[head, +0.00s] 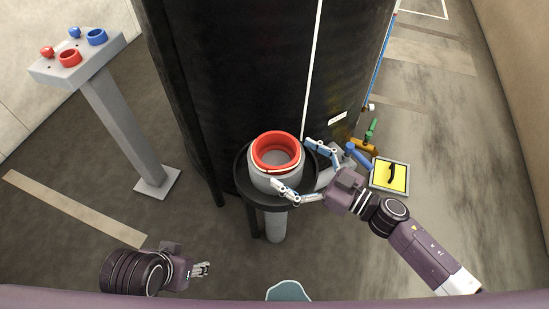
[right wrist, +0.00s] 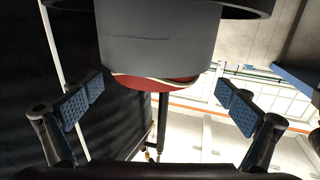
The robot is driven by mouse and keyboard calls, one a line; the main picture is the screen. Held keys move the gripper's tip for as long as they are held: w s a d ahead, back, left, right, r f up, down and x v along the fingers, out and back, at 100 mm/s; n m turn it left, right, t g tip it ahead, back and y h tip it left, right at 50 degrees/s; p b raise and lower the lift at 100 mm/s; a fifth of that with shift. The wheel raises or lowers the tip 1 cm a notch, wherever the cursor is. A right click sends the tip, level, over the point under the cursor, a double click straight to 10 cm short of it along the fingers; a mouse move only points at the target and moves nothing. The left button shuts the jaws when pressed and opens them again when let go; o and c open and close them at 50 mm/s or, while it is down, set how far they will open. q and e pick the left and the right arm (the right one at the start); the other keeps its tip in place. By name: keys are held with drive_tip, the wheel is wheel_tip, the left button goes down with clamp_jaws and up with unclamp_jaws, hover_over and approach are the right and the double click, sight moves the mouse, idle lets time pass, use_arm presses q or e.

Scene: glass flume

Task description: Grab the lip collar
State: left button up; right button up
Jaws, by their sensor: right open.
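A red ring (head: 258,149), which looks like the lip collar, sits on top of a grey cylinder (head: 262,182) on a round black stand. In the right wrist view its red edge (right wrist: 150,84) shows past the end of the grey cylinder (right wrist: 160,40), with a pale line between them. My right gripper (head: 300,167) is open, with one finger on each side of the ring and cylinder. In the right wrist view the fingers (right wrist: 160,102) show gaps to both sides, with nothing held. My left gripper (head: 202,269) is low at the left, away from the ring; its opening is too small to judge.
A tall black column (head: 235,70) stands right behind the ring. A grey pedestal (head: 120,115) at the left bears red and blue rings and knobs. A yellow panel (head: 390,175) and colored pipe parts are at the right, near my right arm.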

sight(259, 139)
drive_tip(key=x, duration=0.2)
drive_tip(key=b+x, duration=0.1)
drive_tip(key=x, duration=0.2)
drive_tip(key=shift+w+r, duration=0.1)
drive_tip(key=shift+w, duration=0.3)
drive_tip(key=c, duration=1.2)
drive_tip(key=shift+o, duration=0.2)
